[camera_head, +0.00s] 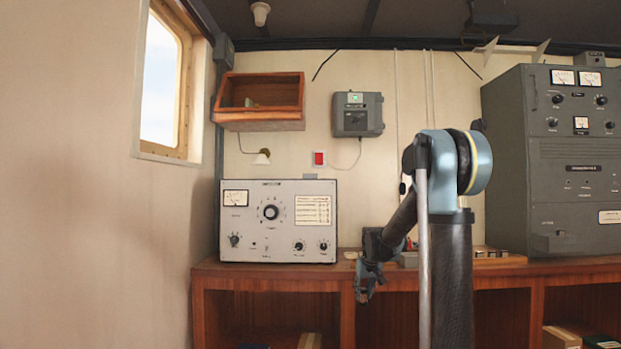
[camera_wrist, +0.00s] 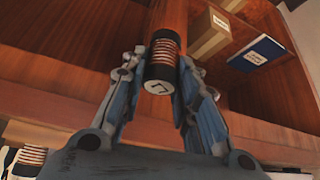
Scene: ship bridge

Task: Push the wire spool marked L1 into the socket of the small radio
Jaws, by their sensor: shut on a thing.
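My gripper (camera_head: 365,291) hangs in front of the bench edge in the head view. In the wrist view its two fingers (camera_wrist: 160,70) are shut on a wire spool (camera_wrist: 162,52), black with copper windings. The spool's pale end face carries a dark mark, partly like an L; I cannot read it fully. The held spool is too small to make out in the head view. A light grey radio set (camera_head: 278,189) with a meter, dials and a white chart stands on the bench, left of my gripper. I cannot pick out its socket.
The wooden bench (camera_head: 270,270) has open shelves below, with boxes (camera_wrist: 213,35) and a blue book (camera_wrist: 257,53). Another copper-wound spool (camera_wrist: 32,155) shows at the wrist view's lower left. Small spool-like parts (camera_head: 490,253) stand right of my arm. A tall dark grey cabinet (camera_head: 570,160) fills the right.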

